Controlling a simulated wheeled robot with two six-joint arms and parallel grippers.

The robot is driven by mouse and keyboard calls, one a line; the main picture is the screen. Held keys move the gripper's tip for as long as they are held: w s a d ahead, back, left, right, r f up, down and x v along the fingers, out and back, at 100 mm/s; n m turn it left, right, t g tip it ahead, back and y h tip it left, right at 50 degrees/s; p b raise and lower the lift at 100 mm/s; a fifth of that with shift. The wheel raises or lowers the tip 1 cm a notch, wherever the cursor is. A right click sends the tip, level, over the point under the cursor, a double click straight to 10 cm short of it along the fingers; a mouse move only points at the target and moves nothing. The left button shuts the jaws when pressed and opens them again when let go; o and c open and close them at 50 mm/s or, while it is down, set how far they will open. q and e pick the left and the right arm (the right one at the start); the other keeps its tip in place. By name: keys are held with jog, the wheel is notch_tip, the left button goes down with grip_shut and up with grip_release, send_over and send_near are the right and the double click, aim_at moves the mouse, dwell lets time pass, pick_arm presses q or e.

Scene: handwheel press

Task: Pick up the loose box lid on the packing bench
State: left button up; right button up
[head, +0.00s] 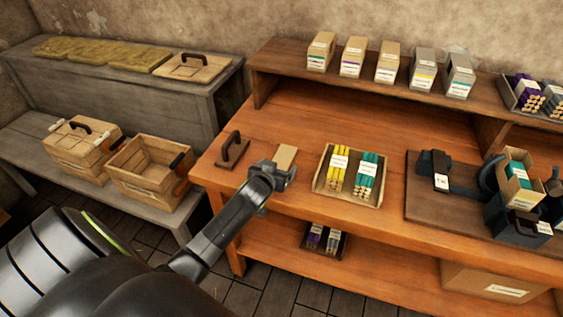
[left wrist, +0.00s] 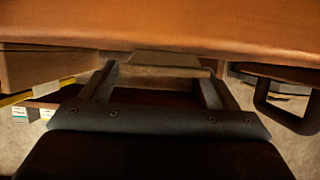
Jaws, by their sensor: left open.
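The loose box lid (head: 285,157) is a small tan piece lying on the orange-brown packing bench (head: 350,120), near its front left part. My left gripper (head: 279,174) is at the lid's near end and covers part of it in the head view. In the left wrist view the lid (left wrist: 160,64) shows between the two fingertips of the open left gripper (left wrist: 160,77), with a gap on each side. I cannot tell whether any finger touches it. My right gripper is not in view.
A dark-handled wooden block (head: 233,150) stands left of the lid. A tray (head: 322,185) of yellow and teal bundles stands close on the right. A dark press (head: 490,190) is farther right. Several small boxes line the back shelf. Wooden crates (head: 150,172) sit on the left bench.

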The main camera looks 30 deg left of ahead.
pick_arm(q)
jog(key=shift+x, duration=0.9)
jog(key=shift+c, duration=0.3)
jog(key=c, duration=1)
